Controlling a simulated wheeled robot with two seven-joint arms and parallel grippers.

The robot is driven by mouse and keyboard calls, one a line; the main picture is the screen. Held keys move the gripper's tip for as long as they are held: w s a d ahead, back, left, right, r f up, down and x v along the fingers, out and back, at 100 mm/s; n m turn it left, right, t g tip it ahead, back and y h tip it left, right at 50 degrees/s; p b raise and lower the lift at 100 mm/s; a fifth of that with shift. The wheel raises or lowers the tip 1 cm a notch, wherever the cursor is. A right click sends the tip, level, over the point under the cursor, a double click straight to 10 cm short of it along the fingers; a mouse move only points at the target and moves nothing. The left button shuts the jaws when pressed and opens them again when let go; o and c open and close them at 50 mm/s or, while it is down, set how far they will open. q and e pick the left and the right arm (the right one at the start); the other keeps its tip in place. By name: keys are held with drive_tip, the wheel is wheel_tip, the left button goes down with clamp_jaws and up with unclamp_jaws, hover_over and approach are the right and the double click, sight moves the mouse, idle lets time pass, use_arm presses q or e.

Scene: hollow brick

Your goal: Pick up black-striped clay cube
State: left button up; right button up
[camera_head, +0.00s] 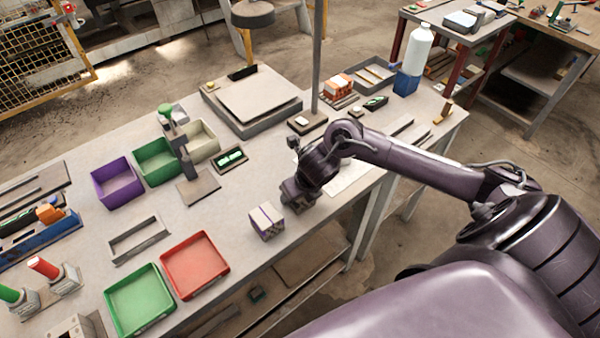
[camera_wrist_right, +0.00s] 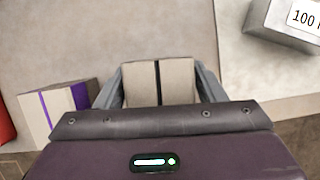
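The black-striped clay cube (camera_wrist_right: 177,82) is beige with one dark stripe. In the right wrist view it sits between the two fingers of my right gripper (camera_wrist_right: 160,88), with no visible gap on either side. Its lower part is hidden by the gripper body. In the head view my right gripper (camera_head: 298,198) is low over the table's near edge and hides this cube. A similar cube with purple stripes (camera_head: 267,222) stands just left of the gripper; it also shows at left in the right wrist view (camera_wrist_right: 58,108). My left gripper is not in view.
A red tray (camera_head: 195,266) and a green tray (camera_head: 140,302) lie left of the purple-striped cube. Purple (camera_head: 117,183) and green (camera_head: 157,162) bins stand farther back. A grey block labelled 100 (camera_wrist_right: 270,25) is near the right gripper. A thin post (camera_head: 317,60) rises behind.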

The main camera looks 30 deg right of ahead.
drive_tip(key=c, duration=0.5)
drive_tip(key=shift+c, duration=1)
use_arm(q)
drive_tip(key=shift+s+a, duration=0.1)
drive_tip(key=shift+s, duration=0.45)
use_arm(e)
drive_tip(key=shift+r, duration=0.1)
drive_tip(key=shift+r, duration=0.45)
wheel_tip(320, 180, up, 8)
drive_tip(key=shift+w+f+p, duration=0.15)
drive_tip(key=shift+f+p, duration=0.05)
drive_tip(key=shift+p, duration=0.3)
use_arm(q)
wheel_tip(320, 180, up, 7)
drive_tip(key=p, duration=0.6)
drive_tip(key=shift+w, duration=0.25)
use_arm(e)
wheel_tip(320, 180, up, 11)
drive_tip(key=shift+r, duration=0.2)
